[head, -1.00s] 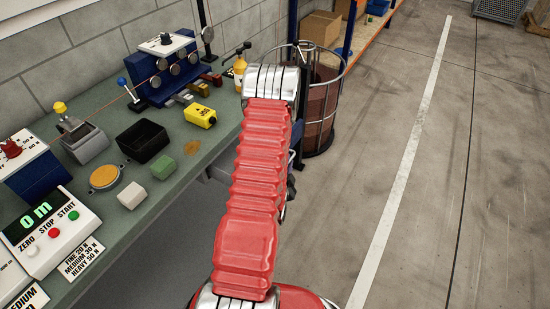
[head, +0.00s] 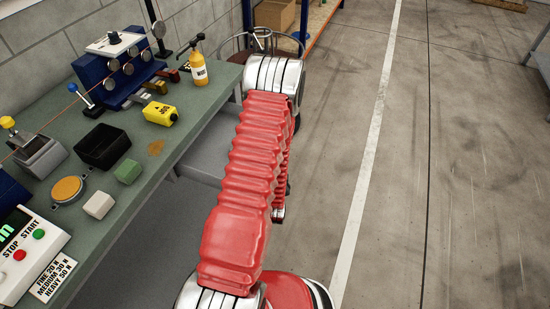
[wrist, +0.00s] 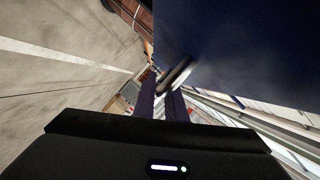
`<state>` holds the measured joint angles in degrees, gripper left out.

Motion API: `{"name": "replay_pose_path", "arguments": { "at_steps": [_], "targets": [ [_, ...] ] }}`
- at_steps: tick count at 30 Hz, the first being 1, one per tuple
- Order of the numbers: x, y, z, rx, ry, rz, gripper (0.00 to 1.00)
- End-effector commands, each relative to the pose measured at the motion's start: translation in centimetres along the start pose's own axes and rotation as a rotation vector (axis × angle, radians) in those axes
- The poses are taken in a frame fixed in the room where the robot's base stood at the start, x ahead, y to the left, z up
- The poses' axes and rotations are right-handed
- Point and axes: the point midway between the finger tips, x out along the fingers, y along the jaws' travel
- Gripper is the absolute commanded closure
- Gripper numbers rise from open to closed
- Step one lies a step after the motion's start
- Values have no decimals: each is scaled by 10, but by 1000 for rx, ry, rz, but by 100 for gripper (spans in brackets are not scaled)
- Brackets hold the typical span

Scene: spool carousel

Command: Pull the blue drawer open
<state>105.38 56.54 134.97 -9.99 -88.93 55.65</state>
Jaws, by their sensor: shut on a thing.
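The blue drawer (wrist: 235,45) shows in the wrist view as a dark blue flat surface filling the upper right. Its pale metal handle (wrist: 174,76) stands out near the middle of that view. My gripper (wrist: 163,88) has its dark fingers at the handle and is shut on it. How far the drawer is out cannot be told. In the head view my red arm reaches forward along the right side of the bench. The gripper and the drawer are hidden there.
The green bench (head: 150,183) on the left carries a black bin (head: 103,147), a yellow block (head: 160,114), a yellow bottle (head: 198,70) and a blue roller unit (head: 115,75). The floor (head: 460,180) to the right is clear.

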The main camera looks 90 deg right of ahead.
Motion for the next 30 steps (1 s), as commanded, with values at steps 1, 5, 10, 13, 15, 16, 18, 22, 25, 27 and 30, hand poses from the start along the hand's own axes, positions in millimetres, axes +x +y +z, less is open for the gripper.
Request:
{"name": "replay_pose_path", "arguments": {
  "at_steps": [1, 5, 10, 13, 15, 16, 18, 22, 25, 27, 30],
  "targets": [
    [-1, 3, 3, 0, -7, 9, 100],
    [-1, 3, 2, 0, -6, 8, 84],
    [-1, 2, 2, 0, -3, 5, 72],
    [0, 1, 1, 0, -2, 4, 71],
    [0, 1, 1, 0, -2, 3, 71],
    [0, 1, 1, 0, -2, 3, 71],
    [-1, 1, 1, 0, -1, 3, 71],
    [-6, 1, 1, 0, -2, 4, 71],
    [-16, 1, 1, 0, -2, 4, 71],
    [-26, 2, 1, 1, -3, 5, 71],
    [-41, 2, 1, 2, -2, 6, 71]
  ]
}}
